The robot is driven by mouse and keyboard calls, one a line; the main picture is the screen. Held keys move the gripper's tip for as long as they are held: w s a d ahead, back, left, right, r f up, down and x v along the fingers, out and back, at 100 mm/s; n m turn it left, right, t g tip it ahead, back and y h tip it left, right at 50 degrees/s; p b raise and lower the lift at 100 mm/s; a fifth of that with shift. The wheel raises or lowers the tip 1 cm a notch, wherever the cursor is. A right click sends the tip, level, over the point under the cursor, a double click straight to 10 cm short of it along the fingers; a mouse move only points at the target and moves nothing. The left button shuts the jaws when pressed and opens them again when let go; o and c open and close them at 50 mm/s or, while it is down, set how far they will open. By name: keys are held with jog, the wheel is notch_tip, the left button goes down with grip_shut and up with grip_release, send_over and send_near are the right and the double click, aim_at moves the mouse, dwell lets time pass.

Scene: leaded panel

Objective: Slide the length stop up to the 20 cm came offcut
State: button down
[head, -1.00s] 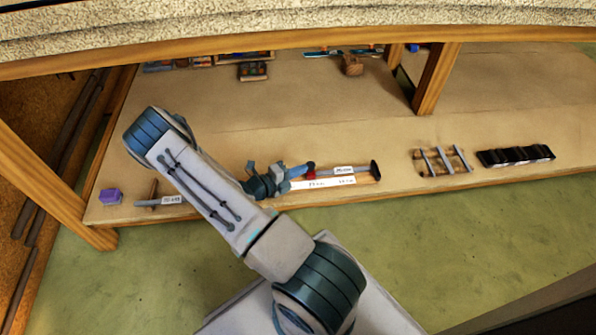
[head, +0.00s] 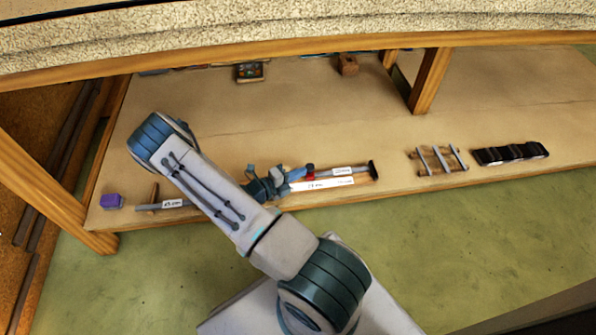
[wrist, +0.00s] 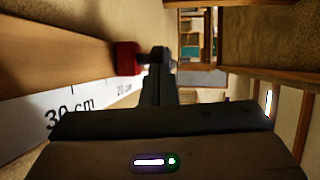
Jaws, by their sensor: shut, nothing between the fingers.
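The red length stop (head: 310,172) sits on the measuring board near the front of the bench, and it also shows in the wrist view (wrist: 125,58). The grey came offcut (head: 343,171), with a white label, lies on the board to the right of the stop.
A dark end block (head: 374,170) stands at the board's right end. Another labelled came (head: 165,204) and a purple block (head: 112,201) lie to the left. A small rack (head: 438,160) and a black tray (head: 510,153) sit to the right. A beam crosses overhead.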

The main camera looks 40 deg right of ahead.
jog(key=a+p, duration=0.1)
jog(key=a, duration=0.3)
jog(key=a+r+p, duration=0.1)
jog(key=a, duration=0.4)
jog(key=a+r+p, duration=0.1)
jog(key=a, duration=0.3)
jog(key=shift+w+a, duration=0.2)
jog(key=shift+w, duration=0.05)
jog(key=shift+s, duration=0.1)
